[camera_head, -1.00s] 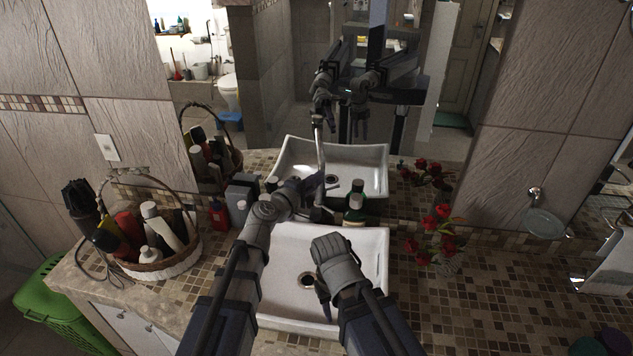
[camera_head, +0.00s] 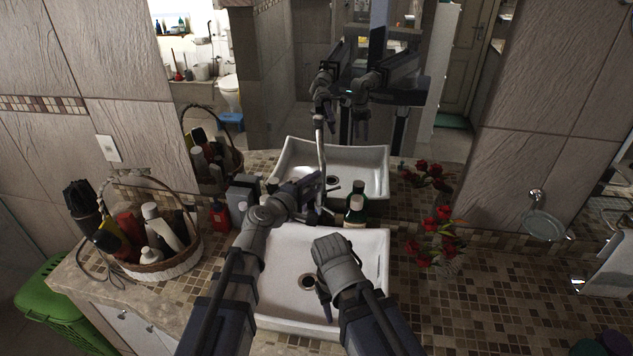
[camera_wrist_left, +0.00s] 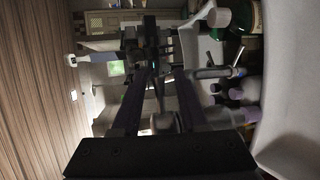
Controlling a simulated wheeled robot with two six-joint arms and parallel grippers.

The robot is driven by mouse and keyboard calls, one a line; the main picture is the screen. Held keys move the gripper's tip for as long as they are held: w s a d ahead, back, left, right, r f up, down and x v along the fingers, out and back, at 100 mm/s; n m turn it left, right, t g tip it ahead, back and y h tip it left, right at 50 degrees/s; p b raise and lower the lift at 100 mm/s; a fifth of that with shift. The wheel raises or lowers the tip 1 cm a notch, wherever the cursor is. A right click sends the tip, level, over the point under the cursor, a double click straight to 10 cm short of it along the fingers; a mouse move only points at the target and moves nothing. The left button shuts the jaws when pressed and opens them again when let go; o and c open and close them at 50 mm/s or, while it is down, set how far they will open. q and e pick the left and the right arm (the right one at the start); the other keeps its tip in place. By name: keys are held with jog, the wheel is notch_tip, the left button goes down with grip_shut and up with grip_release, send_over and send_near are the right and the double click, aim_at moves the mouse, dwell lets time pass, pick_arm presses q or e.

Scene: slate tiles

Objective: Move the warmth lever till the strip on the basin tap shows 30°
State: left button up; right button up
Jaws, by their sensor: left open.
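The white basin (camera_head: 376,262) is set on the mosaic counter. The slim basin tap (camera_head: 321,150) rises behind it in front of the mirror; its base is partly hidden by my left gripper. The warmth lever and the strip cannot be made out, so no reading shows. My left gripper (camera_head: 314,186) is open beside the tap at the basin's back edge; contact cannot be told. In the left wrist view its two dark fingers (camera_wrist_left: 160,100) are apart, with a pale rounded part between them. My right gripper (camera_head: 324,298) points down over the basin; its jaw state is unclear.
A wicker basket (camera_head: 160,268) of bottles stands left, with a red bottle (camera_head: 220,215) nearer the basin. A dark green bottle (camera_head: 355,212) stands close right of my left gripper. Red flowers (camera_head: 436,240) are to the right. The mirror (camera_head: 290,60) doubles everything.

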pick_arm(q)
jog(key=p+v, duration=0.1)
jog(key=v, duration=0.5)
jog(key=shift+s+r, duration=0.1)
jog(key=shift+s, duration=0.05)
pick_arm(e)
jog(key=shift+r, duration=0.6)
